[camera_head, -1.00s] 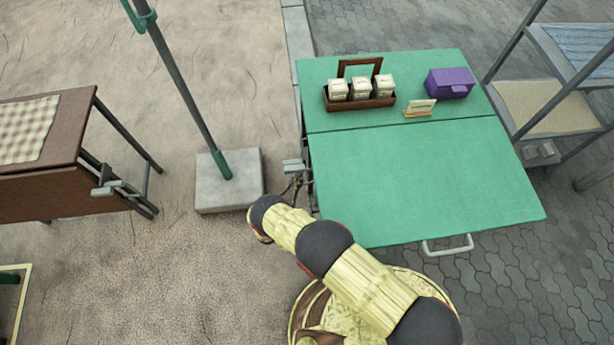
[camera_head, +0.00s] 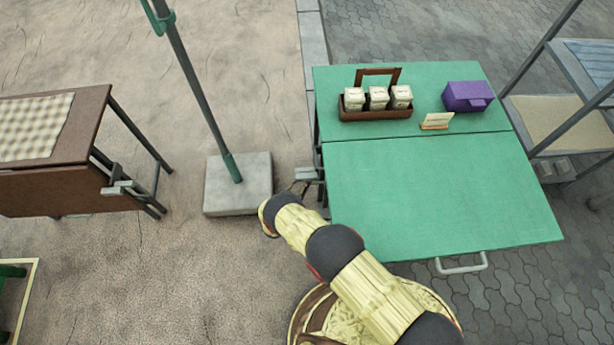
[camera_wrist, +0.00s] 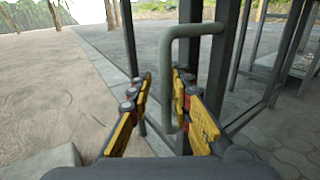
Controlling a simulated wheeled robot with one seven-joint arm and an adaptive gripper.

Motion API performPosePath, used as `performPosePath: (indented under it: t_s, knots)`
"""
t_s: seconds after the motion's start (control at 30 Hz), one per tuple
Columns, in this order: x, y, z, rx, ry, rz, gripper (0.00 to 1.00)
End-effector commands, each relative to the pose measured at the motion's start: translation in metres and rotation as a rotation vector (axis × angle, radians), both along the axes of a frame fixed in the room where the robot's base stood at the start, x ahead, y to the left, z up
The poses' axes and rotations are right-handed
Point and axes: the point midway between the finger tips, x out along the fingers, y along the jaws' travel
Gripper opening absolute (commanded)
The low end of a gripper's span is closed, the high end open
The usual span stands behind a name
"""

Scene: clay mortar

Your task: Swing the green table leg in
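The green folding table (camera_head: 440,200) stands right of centre in the head view, its top flat and its leaf raised. Its leg frame (camera_wrist: 221,75) shows in the wrist view as dark upright bars, mostly hidden under the top in the head view. A grey-green U-shaped handle (camera_wrist: 166,75) sticks out from the leg. It also shows at the table's left side in the head view (camera_head: 309,174). My gripper (camera_wrist: 163,84) is open, with the handle upright between its yellow-and-black fingers. In the head view my gripper is small and partly hidden by my arm.
A wooden caddy with jars (camera_head: 375,113), a purple box (camera_head: 467,97) and a small card (camera_head: 437,121) stand on the table. A pole on a concrete block (camera_head: 238,185) stands left of my gripper. A brown folding table (camera_head: 55,185) is further left, shelving (camera_head: 560,120) at right.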

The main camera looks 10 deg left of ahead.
Motion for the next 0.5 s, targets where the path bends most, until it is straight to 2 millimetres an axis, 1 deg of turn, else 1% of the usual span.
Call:
performPosePath:
  t_s: [0.03,0.17,0.5]
  knots:
    - [0.0013,0.0024,0.0024,0.003,-0.004,0.002,0.19]
    - [0.0005,0.0007,0.0019,0.0,-0.004,0.0,0.26]
    - [-0.0034,-0.0012,0.0005,-0.005,-0.002,-0.003,0.26]
